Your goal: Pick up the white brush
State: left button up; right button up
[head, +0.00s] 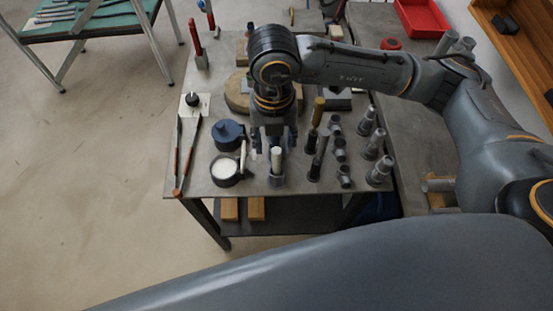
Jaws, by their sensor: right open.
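A white upright piece (277,157), which looks like the white brush's handle, stands in a small grey holder (277,180) near the front edge of the metal table (210,98). My right gripper (275,146) points down over it and is open. Its fingers appear on either side of the white piece; I cannot tell if they touch it. The brush's lower end is hidden in the holder. Another pale stick (242,156) leans at a dark pot with white contents (224,169), just left. My left gripper is not in view.
A blue lidded pot (229,133) stands behind the white-filled pot. Several dark and grey cylindrical pieces (372,146) stand close on the right. Long orange-handled tongs (188,150) lie at the left edge. A red bin (422,18) is at the back right.

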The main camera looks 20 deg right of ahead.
aim_at(276, 150)
jog(key=shift+w+f, duration=0.1)
jog(key=shift+f, duration=0.25)
jog(key=f+p, duration=0.1)
jog(key=f, duration=0.2)
jog(key=f+p, duration=0.1)
jog(key=shift+d+f+p, duration=0.3)
jog(key=shift+f, duration=0.35)
grip_shut()
